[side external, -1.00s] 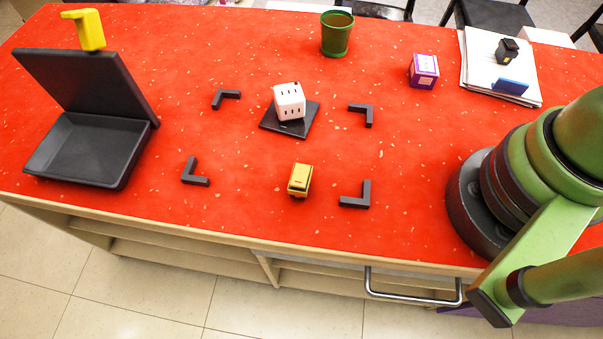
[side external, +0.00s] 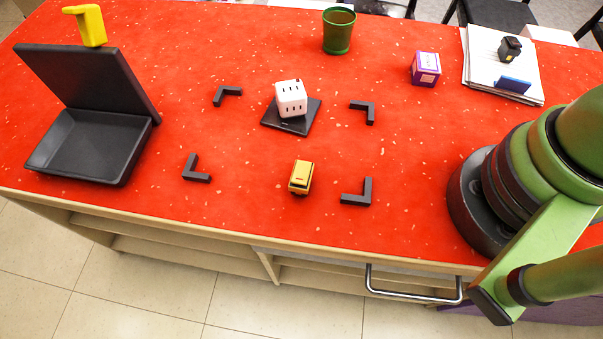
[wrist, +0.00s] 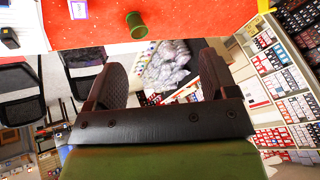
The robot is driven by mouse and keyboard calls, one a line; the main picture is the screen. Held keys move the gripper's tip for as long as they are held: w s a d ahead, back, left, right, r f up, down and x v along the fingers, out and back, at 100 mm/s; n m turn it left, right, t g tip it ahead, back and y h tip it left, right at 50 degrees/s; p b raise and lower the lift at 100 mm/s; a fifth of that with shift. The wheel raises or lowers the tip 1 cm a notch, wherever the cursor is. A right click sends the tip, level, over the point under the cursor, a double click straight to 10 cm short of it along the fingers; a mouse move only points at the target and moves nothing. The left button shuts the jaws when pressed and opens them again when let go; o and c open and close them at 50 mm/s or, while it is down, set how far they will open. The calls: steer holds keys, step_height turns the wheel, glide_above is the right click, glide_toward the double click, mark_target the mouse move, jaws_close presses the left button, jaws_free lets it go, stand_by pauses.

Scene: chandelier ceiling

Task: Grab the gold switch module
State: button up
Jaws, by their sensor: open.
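The gold switch module (side external: 301,177) is a small gold block with a dark lower part. It stands on the red table between the two front corner brackets in the side external view. It does not show in the wrist view. My gripper (wrist: 162,78) shows in the wrist view with its two dark fingers wide apart and nothing between them. It is outside the side external view, where only part of my arm shows at the right, so its distance from the module cannot be told.
A white cube (side external: 291,98) sits on a black plate (side external: 300,125) behind the module. Black corner brackets (side external: 358,192) surround them. A black open tray (side external: 85,145) stands left, a green cup (side external: 338,32), purple box (side external: 425,69) and papers (side external: 480,70) behind. Table around the module is clear.

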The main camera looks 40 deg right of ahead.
steer(key=w+a+f+n+g, duration=0.3)
steer(key=w+a+n+g, duration=0.1)
steer(key=w+a, duration=0.35)
steer(key=n+g+h, duration=0.5)
steer(key=n, duration=0.2)
glide_toward(297, 171)
steer(key=f, duration=0.1)
steer(key=x, duration=0.4)
steer(key=shift+s+d+f, duration=0.1)
steer(key=shift+s+f, duration=0.1)
steer(key=shift+s, duration=0.1)
steer(key=x, duration=0.5)
steer(key=shift+d+f, duration=0.15)
steer(key=shift+f, duration=0.2)
steer(key=shift+c, duration=0.4)
steer(key=c, duration=0.9)
